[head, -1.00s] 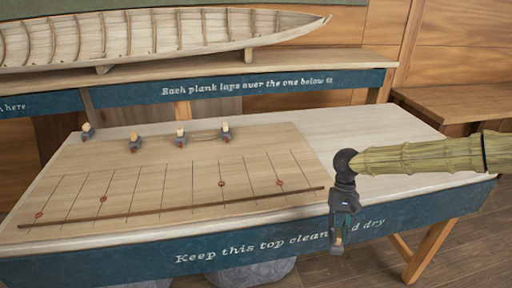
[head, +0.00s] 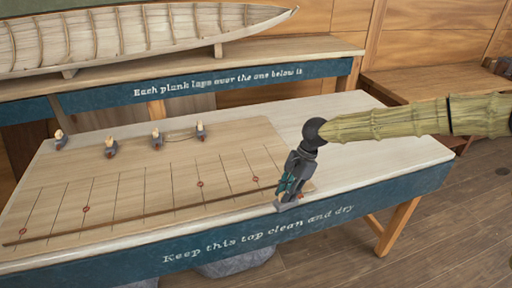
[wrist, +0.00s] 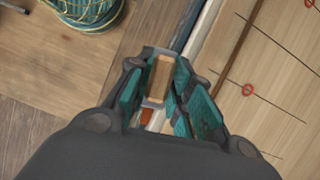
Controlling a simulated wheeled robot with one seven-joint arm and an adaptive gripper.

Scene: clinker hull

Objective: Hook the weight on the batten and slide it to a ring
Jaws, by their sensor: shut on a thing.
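My gripper (head: 291,188) is shut on a weight (head: 289,206), which has a grey body and a tan top piece. The weight also shows between the fingers in the wrist view (wrist: 160,80). It hangs at the bench's front edge, close to the batten's right end; I cannot tell whether it touches the bench. The batten (head: 140,217) is a thin brown strip along the front of the pale board (head: 150,178). Small red rings (head: 200,183) mark several lines on the board. One ring shows in the wrist view (wrist: 247,90), right of the gripper.
Several similar weights (head: 157,138) stand along the board's back edge. The bench top (head: 355,135) is bare right of the board. A model hull (head: 130,40) rests on a shelf behind.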

